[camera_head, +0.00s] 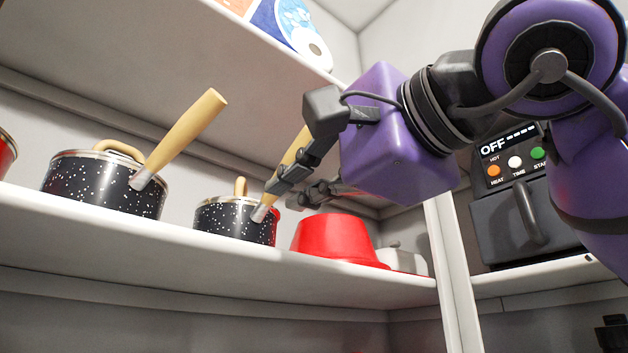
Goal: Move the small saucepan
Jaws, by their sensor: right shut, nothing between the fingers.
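The smaller-looking saucepan (218,221) is black with white speckles, a lid with a wooden knob and a long wooden handle that slants up to the right. It stands upright on the white shelf (180,246). My right gripper (284,196) comes in from the right, beside and partly in front of this handle. Its fingers are shut with nothing between them. The gripper hides part of the handle, and I cannot tell whether it touches it. My left gripper is not in view.
A larger speckled saucepan (100,187) with a wooden handle stands to the left. A red bowl-like item (332,237) and a grey object (403,260) sit to the right. An upper shelf (200,55) hangs above. Past a white divider (452,270) is a black appliance (515,215).

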